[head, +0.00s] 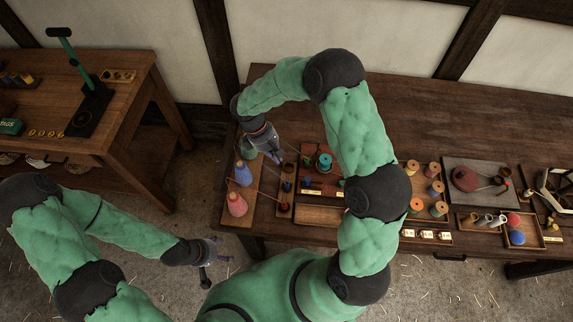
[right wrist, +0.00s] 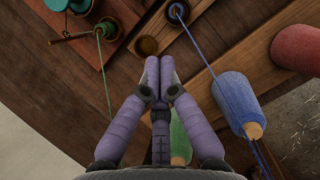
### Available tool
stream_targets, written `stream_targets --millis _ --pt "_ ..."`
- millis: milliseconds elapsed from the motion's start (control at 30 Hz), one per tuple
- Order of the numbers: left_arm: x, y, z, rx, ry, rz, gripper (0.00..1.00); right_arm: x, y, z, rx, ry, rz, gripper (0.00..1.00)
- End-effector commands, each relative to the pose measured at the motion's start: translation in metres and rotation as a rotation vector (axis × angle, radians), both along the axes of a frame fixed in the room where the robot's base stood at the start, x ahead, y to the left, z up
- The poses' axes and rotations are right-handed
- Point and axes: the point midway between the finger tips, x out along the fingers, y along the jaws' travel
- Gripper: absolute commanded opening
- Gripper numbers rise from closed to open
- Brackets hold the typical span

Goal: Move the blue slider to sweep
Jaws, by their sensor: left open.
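A small blue piece (head: 287,186) sits on a narrow wooden strip in the head view; it looks like the blue slider, and a blue thread runs to it. In the right wrist view a blue ring (right wrist: 178,12) with this thread shows at the top edge. The word sweep cannot be read anywhere. My right gripper (head: 277,157) is above the strip's far end, left of and beyond the blue piece. In the right wrist view its fingertips (right wrist: 159,62) are together with nothing visible between them. My left gripper (head: 214,248) hangs in front of the table, empty.
A blue cone of thread (head: 243,173) and a red one (head: 237,204) stand left of the strip; a green one (right wrist: 181,138) is under my right gripper. A teal spool (head: 324,162) is to the right. My right arm covers part of the table (head: 440,105).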

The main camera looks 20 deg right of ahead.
Motion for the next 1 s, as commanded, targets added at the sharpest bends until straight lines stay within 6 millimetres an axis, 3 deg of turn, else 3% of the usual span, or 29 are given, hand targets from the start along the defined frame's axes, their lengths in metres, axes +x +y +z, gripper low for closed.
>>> stream_targets --millis 533,767,1000 --pt "0.000 0.000 -0.011 0.000 0.000 0.000 0.68 -0.027 -0.025 -0.090 0.001 0.004 -0.001 0.00" --pt "0.000 0.000 -0.010 0.000 0.000 0.000 0.68 -0.049 -0.045 -0.085 0.001 0.002 -0.002 0.00" --pt "0.000 0.000 -0.010 0.000 -0.001 0.000 0.68 -0.054 -0.051 -0.085 0.001 0.001 -0.002 0.00"
